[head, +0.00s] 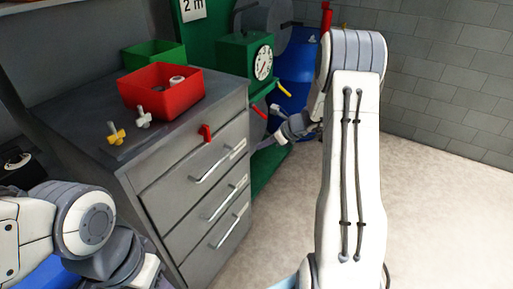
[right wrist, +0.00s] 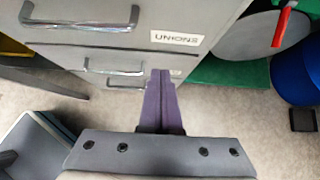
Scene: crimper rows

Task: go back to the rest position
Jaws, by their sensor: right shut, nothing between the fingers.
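My right gripper (head: 262,146) hangs beside the right side of the grey drawer cabinet (head: 145,185) in the head view, small and partly hard to make out. In the right wrist view its purple fingers (right wrist: 160,98) lie together with nothing between them, in front of the drawer fronts and apart from the handles. My left arm comes in at the lower left of the head view and runs out of the bottom edge; its fingers do not show.
A green dial machine (head: 240,55) and blue drum (head: 296,75) stand behind. Floor at right is clear.

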